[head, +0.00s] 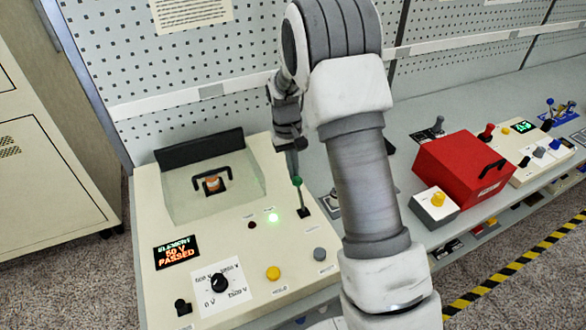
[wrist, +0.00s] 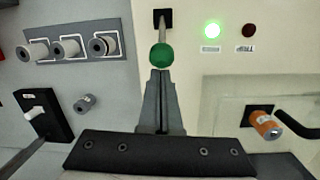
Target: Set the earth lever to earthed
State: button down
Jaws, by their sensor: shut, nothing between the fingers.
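The lever with a green ball knob (head: 297,181) stands at the right side of the cream test console (head: 235,260), its thin stem rising from a dark slot. Its label is too small to read. In the wrist view the green knob (wrist: 162,56) is just beyond my fingertips, with the stem running up to a black square slot. My gripper (wrist: 160,76) is shut and empty, its tips close to the knob; I cannot tell whether they touch. In the head view my gripper (head: 299,145) is above and behind the knob, partly hidden by my arm.
A green lamp (wrist: 211,30) is lit beside a dark red lamp (wrist: 249,30). A clear cover with a black handle (head: 212,173) stands over an orange-banded piece. A red box (head: 465,172) stands right, beyond my arm.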

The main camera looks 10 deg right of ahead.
jog(key=shift+s+d+r+t+b, duration=0.1)
jog(key=shift+s+r+t+b, duration=0.2)
jog(key=shift+s+t+b, duration=0.55)
jog(key=shift+w+b, duration=0.3)
jog(key=shift+b, duration=0.1)
jog(key=s+t+b, duration=0.1)
jog(key=b, duration=0.2)
jog(key=s+t+b, duration=0.2)
jog(key=b, duration=0.2)
jog(key=s+d+r+t+y+b, duration=0.1)
jog(key=b, duration=0.2)
jog(key=shift+s+t, duration=0.2)
jog(key=shift+t, duration=0.05)
jog(key=shift+s+d+t+y+b, duration=0.2)
jog(key=shift+s+t+b, duration=0.7)
jog(key=shift+b, duration=1.85)
jog(key=shift+s+d+t+y+b, duration=0.15)
jog(key=shift+s+t+b, duration=0.75)
jog(key=shift+b, duration=1.8)
jog(key=shift+s+d+t+y+b, duration=0.2)
jog(key=shift+s+t+b, duration=0.65)
jog(key=shift+b, duration=1.9)
jog(key=shift+s+g, duration=0.25)
jog(key=shift+s, duration=0.1)
